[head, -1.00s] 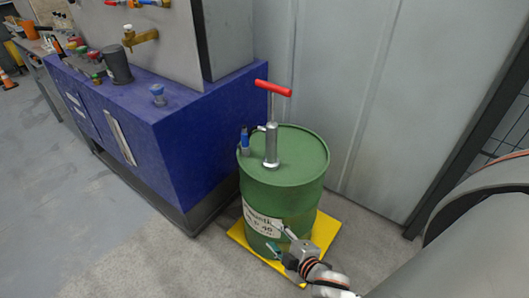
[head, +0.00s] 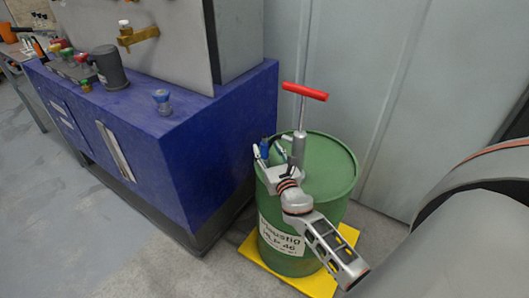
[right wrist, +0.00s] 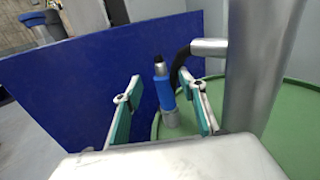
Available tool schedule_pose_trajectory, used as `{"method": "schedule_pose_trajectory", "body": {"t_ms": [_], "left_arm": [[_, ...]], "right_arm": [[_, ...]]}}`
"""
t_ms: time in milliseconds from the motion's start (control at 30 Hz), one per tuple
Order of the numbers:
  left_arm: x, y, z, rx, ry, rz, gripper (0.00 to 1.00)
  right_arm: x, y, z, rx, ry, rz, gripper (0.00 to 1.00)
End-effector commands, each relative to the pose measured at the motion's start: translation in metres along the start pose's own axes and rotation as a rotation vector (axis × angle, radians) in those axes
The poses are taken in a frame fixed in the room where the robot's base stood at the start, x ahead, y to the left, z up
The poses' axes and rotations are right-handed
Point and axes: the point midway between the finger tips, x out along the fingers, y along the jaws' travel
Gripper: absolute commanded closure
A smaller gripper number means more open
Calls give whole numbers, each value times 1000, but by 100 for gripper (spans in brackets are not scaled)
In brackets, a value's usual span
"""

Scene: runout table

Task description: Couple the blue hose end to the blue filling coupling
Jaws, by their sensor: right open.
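The blue hose end (head: 264,147) stands nearly upright at the left edge of the green drum's top, beside the hand pump. In the right wrist view, the blue hose end (right wrist: 163,92) has a dark tip and sits in a grey socket. My right gripper (head: 264,162) is open at the drum's rim. In the wrist view its teal-padded fingers (right wrist: 164,92) appear on either side of the hose end, without visible contact. A blue-topped fitting, seemingly the blue filling coupling (head: 161,97), stands on the blue cabinet's top. My left gripper is not in view.
The green drum (head: 335,165) stands on a yellow base (head: 346,236). Its pump (head: 299,147) has a red T-handle (head: 305,91) rising above the lid. The blue cabinet (head: 205,150) stands to the left, with a grey cylinder (head: 110,68) on top. A grey wall is behind.

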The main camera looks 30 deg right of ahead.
Motion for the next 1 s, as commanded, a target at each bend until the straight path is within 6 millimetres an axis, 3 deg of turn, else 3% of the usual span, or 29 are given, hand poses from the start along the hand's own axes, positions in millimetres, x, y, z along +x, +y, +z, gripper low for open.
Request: {"method": "schedule_pose_trajectory", "body": {"t_ms": [300, 600, 767, 1000], "left_arm": [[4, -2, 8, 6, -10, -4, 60], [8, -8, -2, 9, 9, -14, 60], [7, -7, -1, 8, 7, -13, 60], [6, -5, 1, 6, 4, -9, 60]], "right_arm": [[41, -4, -6, 2, 2, 1, 59], [45, -4, -4, 3, 1, 1, 59], [44, -4, -4, 3, 1, 1, 100], [45, -4, -4, 3, 0, 1, 100]]}}
